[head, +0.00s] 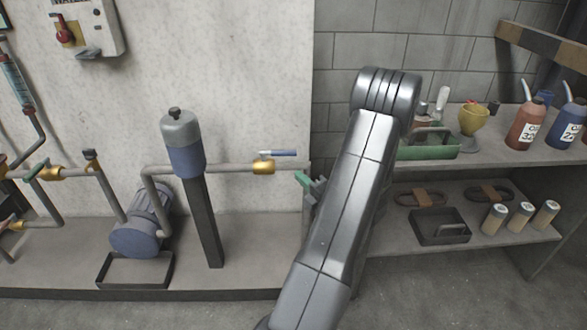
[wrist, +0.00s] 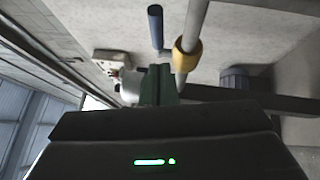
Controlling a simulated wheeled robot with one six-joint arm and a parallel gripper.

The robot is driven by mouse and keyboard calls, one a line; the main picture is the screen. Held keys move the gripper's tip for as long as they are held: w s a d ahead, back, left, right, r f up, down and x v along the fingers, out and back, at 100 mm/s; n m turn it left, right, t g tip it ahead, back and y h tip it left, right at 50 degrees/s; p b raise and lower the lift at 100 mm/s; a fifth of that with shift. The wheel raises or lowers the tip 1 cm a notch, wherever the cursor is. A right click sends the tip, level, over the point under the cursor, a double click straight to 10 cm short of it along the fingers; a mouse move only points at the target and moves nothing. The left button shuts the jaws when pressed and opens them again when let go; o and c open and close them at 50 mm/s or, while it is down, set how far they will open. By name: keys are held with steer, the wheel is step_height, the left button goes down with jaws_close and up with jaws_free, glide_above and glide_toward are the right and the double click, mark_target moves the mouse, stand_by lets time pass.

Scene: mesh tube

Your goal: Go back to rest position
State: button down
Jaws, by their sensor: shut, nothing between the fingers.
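My gripper (head: 304,179) shows in the head view just left of my grey arm, with its green fingers near the right end of the wall pipe. Part of it is hidden behind the arm. In the wrist view the green fingers (wrist: 158,78) are together with nothing between them. A valve with a blue lever (head: 280,153) and a brass body (head: 263,167) sits on the pipe left of my gripper. The wrist view also shows the blue lever (wrist: 155,26) and brass body (wrist: 187,54) beyond the fingertips. I see no contact between the fingers and the valve.
A blue-grey filter (head: 184,146) on a post and a pump (head: 141,230) above a black tray (head: 134,270) stand left. Floor shows in front.

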steer(key=r+v, duration=0.1)
steer(key=v, duration=0.5)
steer(key=shift+d+f+p, duration=0.4)
steer(key=shift+f+p, duration=0.05)
steer(key=shift+f, duration=0.1)
steer(key=shift+w, duration=0.15)
steer(key=x, duration=0.4)
steer(key=b+x, duration=0.1)
steer(key=x, duration=0.3)
steer(key=d+b+x, duration=0.1)
steer(key=x, duration=0.4)
steer(key=shift+w+a+r, duration=0.1)
steer(key=shift+w+r, duration=0.05)
steer(key=shift+w, duration=0.2)
steer(key=shift+s, duration=0.1)
steer(key=shift+s, duration=0.1)
